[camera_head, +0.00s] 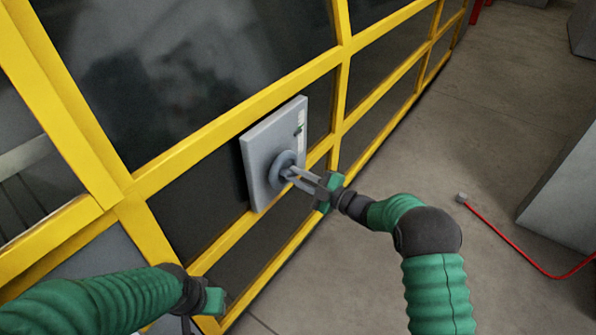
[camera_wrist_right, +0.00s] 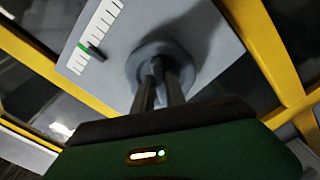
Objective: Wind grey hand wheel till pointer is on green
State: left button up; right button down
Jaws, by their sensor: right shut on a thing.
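The grey hand wheel (camera_head: 283,167) sits on a light grey panel (camera_head: 262,143). It also shows in the right wrist view (camera_wrist_right: 150,62). My right gripper (camera_head: 290,173) is shut on the wheel's handle, which its fingers mostly hide. In the right wrist view, a white scale (camera_wrist_right: 108,20) with black ticks is on the panel. A dark pointer (camera_wrist_right: 97,53) lies across it, its inner end meeting the green mark (camera_wrist_right: 84,46); I cannot tell whether they line up exactly. My left gripper (camera_head: 212,300) is low at the left, away from the panel; its fingers are unclear.
The panel is mounted on a yellow-framed wall (camera_head: 342,75) with dark panes. A red cable (camera_head: 505,240) lies on the floor at the right, near a grey box (camera_head: 565,190). The floor between wall and cable is clear.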

jog(key=shift+s+a+f+m+p, duration=0.15)
jog(key=shift+m+p, duration=0.4)
jog(key=shift+m, duration=0.6)
jog(key=shift+w+d+f+m+p, duration=0.15)
jog(key=shift+m+p, duration=0.35)
jog(key=shift+m, duration=0.65)
jog(key=shift+s+a, duration=0.1)
jog(key=c, duration=1.4)
grip_release()
jog(key=shift+o, duration=0.2)
jog(key=shift+r, duration=0.15)
jog(key=shift+s+d, duration=0.15)
jog(key=shift+d, duration=0.25)
jog(key=p+v, duration=0.2)
jog(key=v, duration=1.4)
